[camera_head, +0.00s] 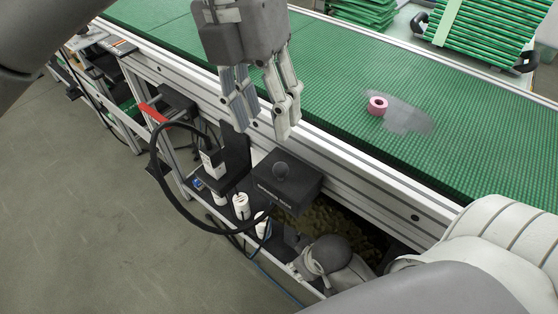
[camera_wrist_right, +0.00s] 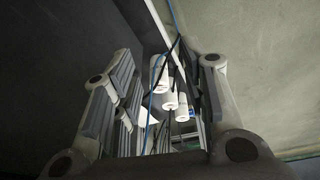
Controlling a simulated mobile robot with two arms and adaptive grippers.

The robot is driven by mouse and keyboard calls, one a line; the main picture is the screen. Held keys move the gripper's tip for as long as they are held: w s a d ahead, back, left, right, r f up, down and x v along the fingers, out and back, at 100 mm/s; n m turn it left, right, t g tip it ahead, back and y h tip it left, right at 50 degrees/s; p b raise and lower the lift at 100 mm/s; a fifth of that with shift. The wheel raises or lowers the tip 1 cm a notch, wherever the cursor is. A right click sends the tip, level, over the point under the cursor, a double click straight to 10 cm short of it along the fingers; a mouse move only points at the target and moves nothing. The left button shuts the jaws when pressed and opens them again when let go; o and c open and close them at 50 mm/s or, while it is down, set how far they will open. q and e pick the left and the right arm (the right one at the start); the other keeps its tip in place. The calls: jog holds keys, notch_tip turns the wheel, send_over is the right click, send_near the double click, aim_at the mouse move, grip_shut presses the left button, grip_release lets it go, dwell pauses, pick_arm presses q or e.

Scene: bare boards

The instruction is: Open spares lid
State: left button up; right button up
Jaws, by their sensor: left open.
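White bottles (camera_head: 241,206) stand on a black shelf left of the box; they also show in the right wrist view (camera_wrist_right: 170,100). A black cable loops there. A dark bin with yellowish contents (camera_head: 338,226) lies right of the box.

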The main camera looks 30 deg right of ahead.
aim_at(279, 164)
pick_arm(q)
jog(key=f, duration=0.3)
jog(key=s+f+b, duration=0.1)
jog(key=f, duration=0.2)
jog(key=d+f, duration=0.1)
jog(key=f, duration=0.3)
jog(key=shift+s+b, duration=0.35)
pick_arm(e)
jog(key=v, duration=0.6)
jog(key=shift+r, duration=0.35)
pick_arm(q)
jog(key=shift+c, duration=0.3)
pick_arm(e)
jog(key=shift+d, duration=0.15)
pick_arm(q)
grip_shut()
